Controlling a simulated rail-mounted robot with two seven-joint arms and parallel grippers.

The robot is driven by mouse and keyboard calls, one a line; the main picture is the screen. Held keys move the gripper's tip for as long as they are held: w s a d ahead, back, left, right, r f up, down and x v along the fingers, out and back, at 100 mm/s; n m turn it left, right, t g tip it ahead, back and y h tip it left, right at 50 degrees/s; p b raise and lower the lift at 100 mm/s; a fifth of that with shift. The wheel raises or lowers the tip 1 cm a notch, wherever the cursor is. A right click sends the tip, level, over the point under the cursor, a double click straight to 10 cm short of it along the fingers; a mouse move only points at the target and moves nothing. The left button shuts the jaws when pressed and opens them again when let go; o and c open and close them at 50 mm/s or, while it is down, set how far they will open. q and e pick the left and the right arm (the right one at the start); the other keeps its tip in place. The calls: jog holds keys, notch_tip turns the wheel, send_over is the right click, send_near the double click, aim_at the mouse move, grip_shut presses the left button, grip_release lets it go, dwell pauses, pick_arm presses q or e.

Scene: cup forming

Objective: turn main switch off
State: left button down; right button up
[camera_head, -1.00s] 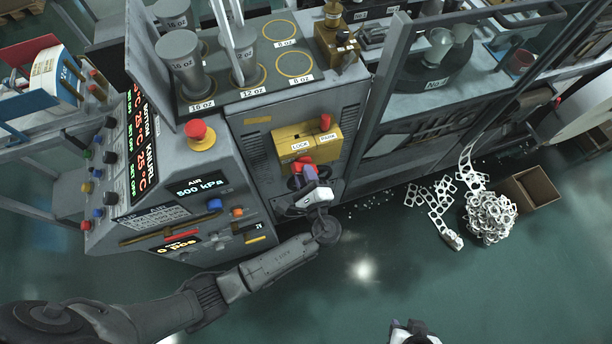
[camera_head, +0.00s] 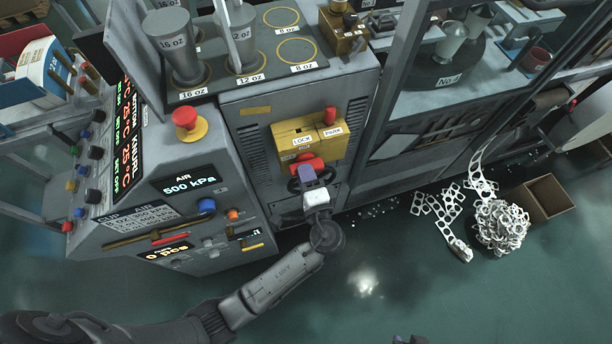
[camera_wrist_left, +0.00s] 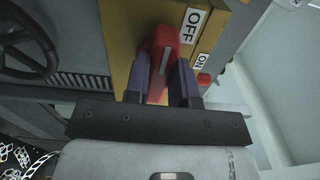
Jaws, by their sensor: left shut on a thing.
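The main switch has a red handle (camera_wrist_left: 165,55) on a yellow panel with an OFF label (camera_wrist_left: 193,24) and an ON label (camera_wrist_left: 200,62) in the left wrist view. My left gripper (camera_wrist_left: 163,85) has its two purple fingers on either side of the red handle and is shut on it. In the head view the gripper (camera_head: 309,180) is at the red handle (camera_head: 308,163), just below the yellow box (camera_head: 310,141). The fingers hide part of the handle. Only a sliver of my right gripper (camera_head: 410,340) shows at the bottom edge, so its jaws are hidden.
The grey control panel (camera_head: 195,225) with a red mushroom button (camera_head: 186,118) stands left of the switch. A red knob (camera_head: 331,116) is on the LOCK and PARK box. A dark handwheel (camera_wrist_left: 25,45) is close by. White scrap (camera_head: 500,225) and a cardboard box (camera_head: 546,198) lie at the right.

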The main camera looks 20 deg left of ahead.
pick_arm(q)
jog(key=shift+n, duration=0.3)
jog(key=c, duration=1)
grip_release()
jog(key=shift+o, duration=0.2)
jog(key=v, duration=1.4)
